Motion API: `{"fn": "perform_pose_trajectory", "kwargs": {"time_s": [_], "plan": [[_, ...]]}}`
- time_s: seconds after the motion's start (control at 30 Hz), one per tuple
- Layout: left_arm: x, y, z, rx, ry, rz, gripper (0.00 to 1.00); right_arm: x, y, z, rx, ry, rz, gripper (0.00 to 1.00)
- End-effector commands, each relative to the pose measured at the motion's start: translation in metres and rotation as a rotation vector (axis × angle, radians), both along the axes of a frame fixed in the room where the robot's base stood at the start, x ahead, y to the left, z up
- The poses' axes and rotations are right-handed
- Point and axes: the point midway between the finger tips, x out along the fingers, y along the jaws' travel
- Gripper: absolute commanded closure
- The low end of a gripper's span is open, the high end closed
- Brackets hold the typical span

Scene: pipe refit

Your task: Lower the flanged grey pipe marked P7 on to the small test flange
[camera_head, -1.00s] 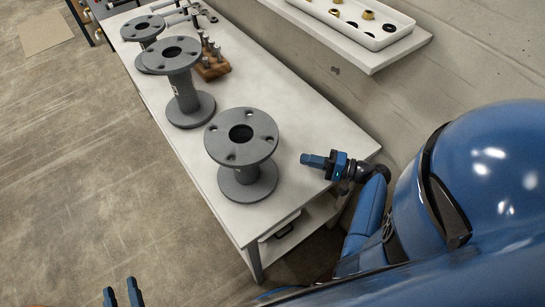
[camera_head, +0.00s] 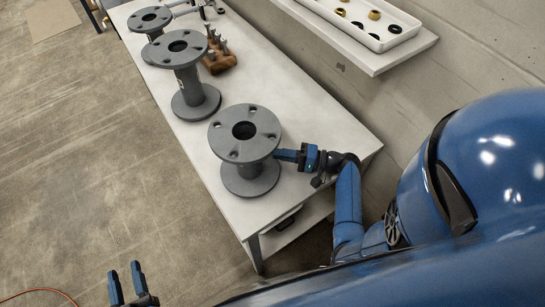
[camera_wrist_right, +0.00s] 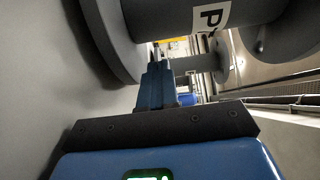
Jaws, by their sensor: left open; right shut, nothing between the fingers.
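Three flanged grey pipes stand upright on the white bench: a front pipe (camera_head: 246,135), a middle pipe (camera_head: 188,75) and a back pipe (camera_head: 150,20). In the right wrist view a close pipe (camera_wrist_right: 180,22) has a white label (camera_wrist_right: 211,17) showing a "P"; no number is legible. My right gripper (camera_head: 280,155) is shut and empty, its tips at the right side of the front pipe, between its flanges; touching cannot be told. It also shows in the right wrist view (camera_wrist_right: 158,68). My left gripper (camera_head: 126,276) is open and empty, over the floor. I cannot make out the test flange.
A brown block (camera_head: 219,62) with several upright metal pieces stands beside the middle pipe. A white tray (camera_head: 376,45) of small rings and fittings lies on a wall shelf (camera_head: 400,52). The bench top (camera_head: 310,115) right of the pipes is bare.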

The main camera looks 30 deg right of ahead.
Motion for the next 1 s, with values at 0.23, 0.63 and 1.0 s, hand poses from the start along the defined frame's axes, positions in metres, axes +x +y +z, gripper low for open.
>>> {"fn": "perform_pose_trajectory", "kwargs": {"time_s": [0.23,0.63,1.0], "plan": [[0.0,0.0,0.014,0.0,0.0,0.0,0.57,-0.006,0.028,0.002,0.002,0.001,0.001,1.0],[0.0,0.0,0.015,0.0,0.0,0.0,0.57,-0.007,0.035,0.0,0.001,0.0,-0.001,1.0],[0.0,0.0,0.018,0.0,0.0,0.0,0.57,-0.012,0.065,0.0,0.002,0.002,0.005,1.0]]}}
